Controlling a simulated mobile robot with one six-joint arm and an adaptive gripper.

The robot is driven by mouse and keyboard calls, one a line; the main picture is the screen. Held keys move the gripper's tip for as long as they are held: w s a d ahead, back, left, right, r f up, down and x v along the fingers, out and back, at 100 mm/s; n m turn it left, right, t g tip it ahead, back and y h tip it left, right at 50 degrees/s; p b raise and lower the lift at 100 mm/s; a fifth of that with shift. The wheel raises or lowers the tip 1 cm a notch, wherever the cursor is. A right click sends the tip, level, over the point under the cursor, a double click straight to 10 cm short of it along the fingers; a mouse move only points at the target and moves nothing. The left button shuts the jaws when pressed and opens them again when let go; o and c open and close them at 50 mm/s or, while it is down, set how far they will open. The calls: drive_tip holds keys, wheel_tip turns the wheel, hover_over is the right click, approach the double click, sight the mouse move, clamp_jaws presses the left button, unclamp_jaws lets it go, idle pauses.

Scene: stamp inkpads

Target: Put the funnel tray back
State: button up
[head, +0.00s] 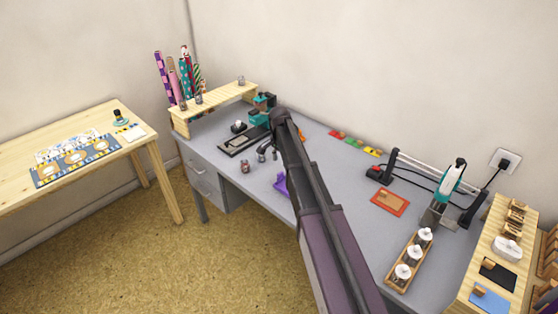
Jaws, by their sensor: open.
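A purple piece (281,184), which may be the funnel tray, lies on the grey desk near its front edge. My arm hides its right part, so its full shape cannot be made out.
The grey desk (340,165) also bears a black tool (244,139), an orange-red pad (390,201), a wooden rack with white-topped jars (413,258) and a teal heat tool in a stand (449,187). A wooden shelf (219,103) stands at the back left.

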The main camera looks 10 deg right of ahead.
drive_tip(key=shift+r+p, duration=1.75)
drive_tip(key=shift+r, duration=0.35)
drive_tip(key=s+n, duration=1)
drive_tip(key=s, duration=1.9)
drive_tip(key=shift+a+n, duration=0.2)
drive_tip(key=shift+n, duration=0.2)
drive_tip(key=shift+c, duration=0.3)
